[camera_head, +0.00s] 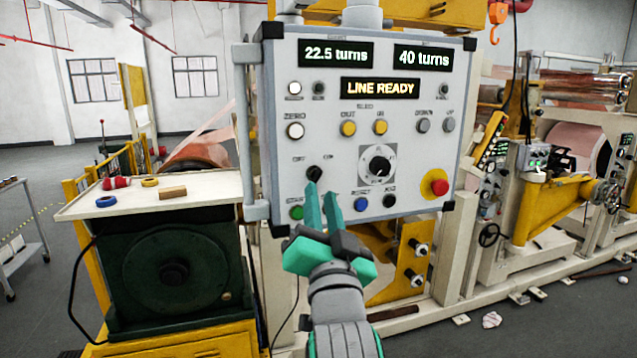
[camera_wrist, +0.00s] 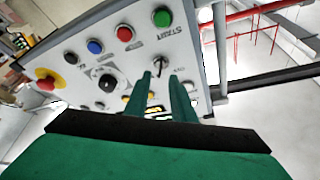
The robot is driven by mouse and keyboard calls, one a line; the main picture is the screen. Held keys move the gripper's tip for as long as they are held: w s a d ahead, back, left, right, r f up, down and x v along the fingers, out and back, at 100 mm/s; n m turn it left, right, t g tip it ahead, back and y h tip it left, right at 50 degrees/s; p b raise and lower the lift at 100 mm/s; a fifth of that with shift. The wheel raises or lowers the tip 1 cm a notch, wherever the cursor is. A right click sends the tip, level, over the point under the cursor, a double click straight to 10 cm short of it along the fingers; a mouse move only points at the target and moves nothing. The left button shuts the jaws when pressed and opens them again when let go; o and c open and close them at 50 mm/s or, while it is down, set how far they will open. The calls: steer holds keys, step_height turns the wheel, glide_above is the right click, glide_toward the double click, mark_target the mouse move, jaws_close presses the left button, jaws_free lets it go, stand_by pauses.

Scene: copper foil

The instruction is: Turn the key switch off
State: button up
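The key switch (camera_head: 314,173) is a small dark switch on the lower left of the light grey control panel (camera_head: 330,110). Labels above it seem to read OFF on the left and ON on the right. Which way the key points is hard to tell. My gripper (camera_head: 320,189) has its two green fingers reaching up to the panel just below the switch. In the wrist view the key switch (camera_wrist: 159,65) shows between the fingertips of my gripper (camera_wrist: 159,78), with a gap between the fingers. They look open; contact with the key cannot be made out.
A green button (camera_head: 296,212), a blue button (camera_head: 361,204) and a black selector knob (camera_head: 380,166) sit near the switch. A red emergency stop (camera_head: 439,187) is at lower right. The display (camera_head: 380,88) reads LINE READY. A side handle (camera_head: 247,130) runs along the panel's left edge.

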mark_target(318, 180)
steer(key=shift+x, duration=2.8)
jaws_close()
